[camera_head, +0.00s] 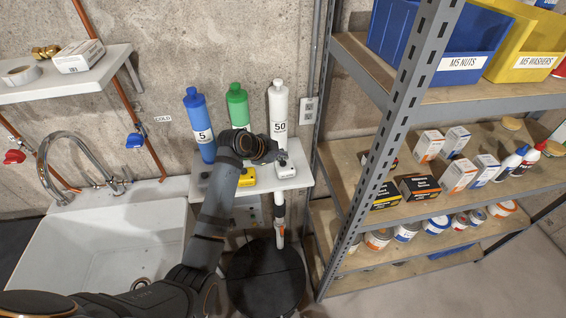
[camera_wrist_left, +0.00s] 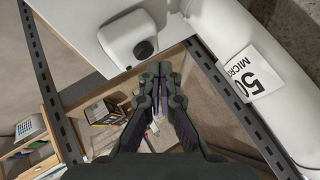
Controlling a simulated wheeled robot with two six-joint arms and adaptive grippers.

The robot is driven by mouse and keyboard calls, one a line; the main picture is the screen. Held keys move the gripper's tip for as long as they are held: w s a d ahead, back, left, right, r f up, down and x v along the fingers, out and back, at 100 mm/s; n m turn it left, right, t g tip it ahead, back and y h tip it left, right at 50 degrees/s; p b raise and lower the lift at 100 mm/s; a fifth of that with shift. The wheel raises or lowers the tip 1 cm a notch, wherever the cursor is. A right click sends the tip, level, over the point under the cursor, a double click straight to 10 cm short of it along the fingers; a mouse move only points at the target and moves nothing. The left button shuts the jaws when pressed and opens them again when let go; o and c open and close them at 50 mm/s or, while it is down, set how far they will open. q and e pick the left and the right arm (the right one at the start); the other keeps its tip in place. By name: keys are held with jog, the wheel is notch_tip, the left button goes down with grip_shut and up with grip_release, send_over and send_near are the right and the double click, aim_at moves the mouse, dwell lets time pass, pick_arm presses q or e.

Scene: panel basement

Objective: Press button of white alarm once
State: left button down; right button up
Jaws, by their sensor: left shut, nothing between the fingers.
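The white alarm (camera_head: 286,171) is a small box near the right front of the small white shelf (camera_head: 222,190). In the left wrist view the white alarm (camera_wrist_left: 127,38) is at the upper middle, with a round dark button (camera_wrist_left: 143,49) on it. My left gripper (camera_head: 281,156) is just above and behind the alarm in the head view, close to the white bottle. In the left wrist view my left gripper (camera_wrist_left: 158,68) is shut and empty, with its fingertips below and right of the button, seemingly apart from it. My right gripper is not in view.
Blue (camera_head: 200,125), green (camera_head: 238,108) and white (camera_head: 278,105) bottles stand at the back of the small shelf. A yellow alarm (camera_head: 247,177) sits left of the white one. A metal rack (camera_head: 395,130) stands close on the right, a sink (camera_head: 110,250) on the left.

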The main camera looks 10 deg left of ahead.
aim_at(281, 164)
pick_arm(q)
jog(key=shift+f, duration=0.3)
jog(key=shift+f, duration=0.5)
dwell(0.7)
jog(key=shift+r+p, duration=0.7)
jog(key=shift+r, duration=0.15)
notch_tip(281, 164, up, 5)
jog(key=p, duration=0.4)
jog(key=shift+r+p, duration=0.15)
jog(key=shift+p, duration=0.25)
